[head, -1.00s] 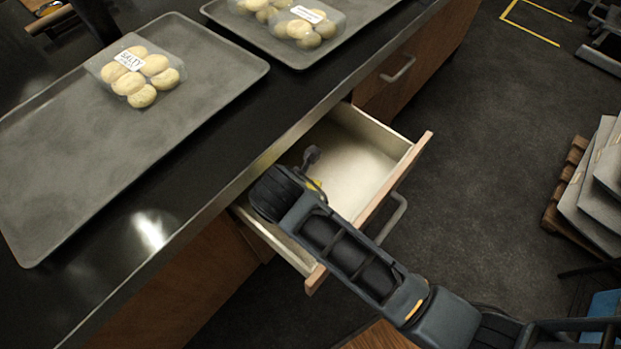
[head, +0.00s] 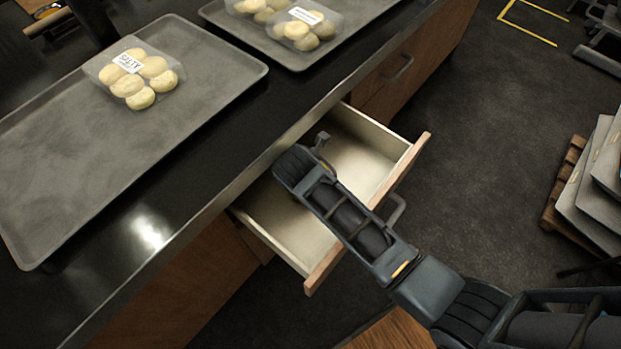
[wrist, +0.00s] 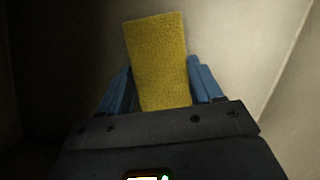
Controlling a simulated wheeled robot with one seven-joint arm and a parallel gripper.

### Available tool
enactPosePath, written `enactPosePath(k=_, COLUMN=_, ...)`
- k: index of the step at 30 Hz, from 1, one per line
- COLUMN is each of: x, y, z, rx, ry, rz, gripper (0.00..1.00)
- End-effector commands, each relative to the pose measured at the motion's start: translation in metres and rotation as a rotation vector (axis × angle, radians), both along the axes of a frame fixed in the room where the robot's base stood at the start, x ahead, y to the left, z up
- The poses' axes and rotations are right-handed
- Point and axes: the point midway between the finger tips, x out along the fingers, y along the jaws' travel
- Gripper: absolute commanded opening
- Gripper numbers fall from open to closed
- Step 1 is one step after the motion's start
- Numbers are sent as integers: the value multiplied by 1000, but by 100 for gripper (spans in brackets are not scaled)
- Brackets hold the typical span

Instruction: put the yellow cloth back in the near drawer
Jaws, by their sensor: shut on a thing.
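The yellow cloth (wrist: 157,60) shows in the wrist view as a flat rectangular piece between the two blue fingers of my gripper (wrist: 160,88). My gripper is shut on it. Pale drawer walls and floor lie around and behind the cloth in that view. In the head view the open drawer (head: 285,225) is pulled out from under the counter, and my arm reaches over it. The cloth and the fingertips are hidden behind my wrist there. I cannot tell whether the cloth touches the drawer floor.
The dark counter edge (head: 225,190) runs beside the drawer. A grey tray (head: 100,165) on the counter holds a pack of buns (head: 138,80), and a second tray (head: 330,45) stands farther back. A closed drawer (head: 400,75) is beyond the open one. A pallet (head: 565,190) stands at the right.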

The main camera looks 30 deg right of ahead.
Motion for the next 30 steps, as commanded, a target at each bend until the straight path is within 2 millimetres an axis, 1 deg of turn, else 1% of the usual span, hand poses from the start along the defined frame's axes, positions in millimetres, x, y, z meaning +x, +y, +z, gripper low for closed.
enactPosePath(k=5, x=1, y=0, z=1, rx=0, ry=-3, rz=0, gripper=36)
enactPosePath(k=9, x=1, y=0, z=-2, rx=-1, ry=-2, rz=-1, gripper=36)
enactPosePath(k=10, x=1, y=0, z=-2, rx=0, ry=-3, rz=0, gripper=67)
enactPosePath(k=17, x=1, y=0, z=-2, rx=0, ry=-3, rz=0, gripper=89)
enactPosePath(k=18, x=1, y=0, z=-1, rx=0, ry=-3, rz=0, gripper=90)
enactPosePath(k=25, x=1, y=0, z=0, rx=0, ry=-3, rz=0, gripper=90)
enactPosePath(k=28, x=0, y=1, z=6, rx=0, ry=-3, rz=0, gripper=90)
enactPosePath(k=30, x=-2, y=4, z=14, rx=0, ry=-4, rz=0, gripper=90)
